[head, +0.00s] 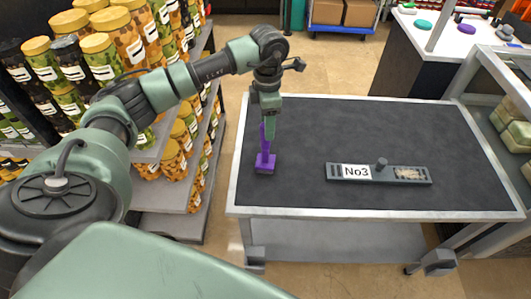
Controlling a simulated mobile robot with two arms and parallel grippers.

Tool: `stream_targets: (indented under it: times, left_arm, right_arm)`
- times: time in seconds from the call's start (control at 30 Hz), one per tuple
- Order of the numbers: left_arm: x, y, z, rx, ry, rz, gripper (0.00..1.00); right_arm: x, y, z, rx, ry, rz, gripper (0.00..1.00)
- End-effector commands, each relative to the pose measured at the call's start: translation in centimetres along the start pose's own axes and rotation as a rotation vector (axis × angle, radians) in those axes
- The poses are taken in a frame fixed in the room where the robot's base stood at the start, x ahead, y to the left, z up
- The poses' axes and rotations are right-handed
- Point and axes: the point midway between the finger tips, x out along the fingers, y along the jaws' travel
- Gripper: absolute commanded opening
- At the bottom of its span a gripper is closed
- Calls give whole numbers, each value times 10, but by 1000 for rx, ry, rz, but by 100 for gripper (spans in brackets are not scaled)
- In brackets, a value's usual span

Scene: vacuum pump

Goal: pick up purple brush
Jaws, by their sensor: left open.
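The purple brush (265,165) is at the left part of the dark-topped table (310,125), its wide head low and its thin handle pointing up. My left gripper (267,128) points down from above at the brush's handle. Its fingers are open, with the upper handle at or just beside them. I cannot tell whether they touch it. My right gripper is not in view.
A grey tray labelled No3 (355,172) lies on the table to the right of the brush. Shelves of jars (110,55) stand at the left. A glass-sided case (502,90) stands at the right. Much of the tabletop is clear.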

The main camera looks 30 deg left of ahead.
Motion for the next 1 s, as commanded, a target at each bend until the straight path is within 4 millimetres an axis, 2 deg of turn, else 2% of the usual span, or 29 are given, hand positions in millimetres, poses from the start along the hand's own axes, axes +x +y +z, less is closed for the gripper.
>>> stream_targets:
  times: [0.23,0.4,0.63,0.67,0.83,0.87,1.0]
  left_arm:
    - [31,-6,-6,0,1,-5,53]
    - [51,-4,-5,0,-2,-3,53]
    - [54,-4,-4,1,-4,-1,53]
    - [54,-4,-4,1,-4,-1,50]
    - [54,-4,-4,1,-4,-2,3]
    - [54,-4,-4,1,-4,-2,0]
    - [53,-4,-4,1,-6,-1,0]
  right_arm:
    - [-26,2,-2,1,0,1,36]
    - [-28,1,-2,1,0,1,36]
    - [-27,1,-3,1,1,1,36]
    - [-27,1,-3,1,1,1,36]
    - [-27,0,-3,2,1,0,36]
    - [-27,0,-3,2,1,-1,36]
    - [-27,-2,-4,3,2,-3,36]
